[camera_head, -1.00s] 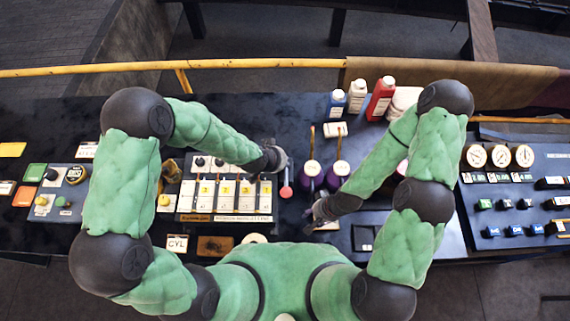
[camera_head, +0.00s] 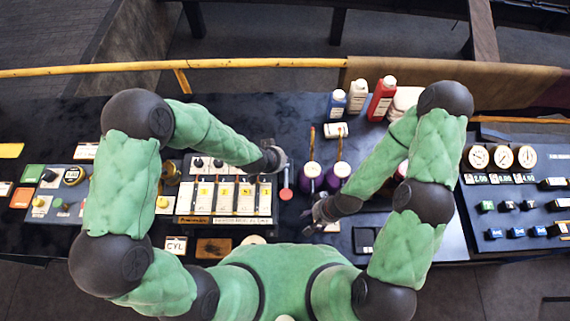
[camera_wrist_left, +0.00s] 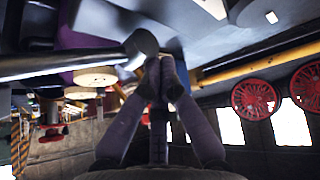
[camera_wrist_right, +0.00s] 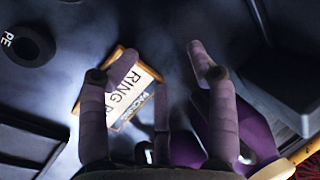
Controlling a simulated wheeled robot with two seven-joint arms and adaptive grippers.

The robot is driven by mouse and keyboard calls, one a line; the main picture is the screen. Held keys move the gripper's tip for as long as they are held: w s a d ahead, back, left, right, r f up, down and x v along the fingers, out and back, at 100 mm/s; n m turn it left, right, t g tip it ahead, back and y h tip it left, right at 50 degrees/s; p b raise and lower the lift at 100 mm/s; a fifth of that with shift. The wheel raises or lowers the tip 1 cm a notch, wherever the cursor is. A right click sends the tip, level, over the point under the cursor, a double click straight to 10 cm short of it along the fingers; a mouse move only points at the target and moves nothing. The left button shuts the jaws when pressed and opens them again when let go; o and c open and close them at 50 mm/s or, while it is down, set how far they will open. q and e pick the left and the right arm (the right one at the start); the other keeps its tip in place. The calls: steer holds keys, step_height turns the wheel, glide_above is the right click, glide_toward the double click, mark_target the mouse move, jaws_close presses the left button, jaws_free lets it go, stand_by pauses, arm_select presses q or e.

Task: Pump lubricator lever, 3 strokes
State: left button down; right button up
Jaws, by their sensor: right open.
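A short lever with a red knob (camera_head: 286,193) stands right of the block of white numbered units; I take it for the lubricator lever. My left gripper (camera_head: 278,157) is just above it. In the left wrist view my left fingers (camera_wrist_left: 160,66) meet at the tips, close beside a grey rod with a rounded end (camera_wrist_left: 140,43). I see nothing clearly held, and cannot tell whether they touch the rod. My right gripper (camera_head: 314,214) is open and empty. In the right wrist view its fingers (camera_wrist_right: 160,62) are spread over a framed label card (camera_wrist_right: 135,84).
Two purple containers (camera_head: 312,178) with thin upright spouts stand right of the lever. Bottles (camera_head: 381,98) stand at the back. A panel with gauges (camera_head: 502,157) is at the right. Several switches (camera_head: 64,206) are at the left. A yellow rail (camera_head: 110,69) runs behind.

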mark_target(286, 168)
arm_select(q)
steer(key=shift+s+d+f+g, duration=0.1)
steer(key=shift+s+f+g, duration=0.1)
steer(key=shift+s+f, duration=0.35)
steer(key=shift+s+f+g, duration=0.2)
steer(key=shift+s+f, duration=0.1)
steer(key=shift+s, duration=0.45)
arm_select(e)
steer(key=shift+w+f, duration=0.1)
steer(key=shift+w, duration=0.05)
arm_select(q)
steer(key=shift+r+p, duration=0.55)
steer(key=shift+p, duration=0.1)
arm_select(e)
steer(key=shift+w+r, duration=0.3)
steer(key=shift+r, duration=0.2)
arm_select(q)
steer(key=shift+r, duration=0.2)
arm_select(e)
steer(key=shift+r, duration=0.2)
arm_select(q)
steer(key=shift+s+r+p, duration=0.45)
steer(key=shift+s+r, duration=0.05)
arm_select(e)
steer(key=shift+s+r, duration=0.45)
steer(key=shift+s, duration=0.05)
arm_select(q)
steer(key=shift+w, duration=0.2)
steer(key=shift+r, duration=0.1)
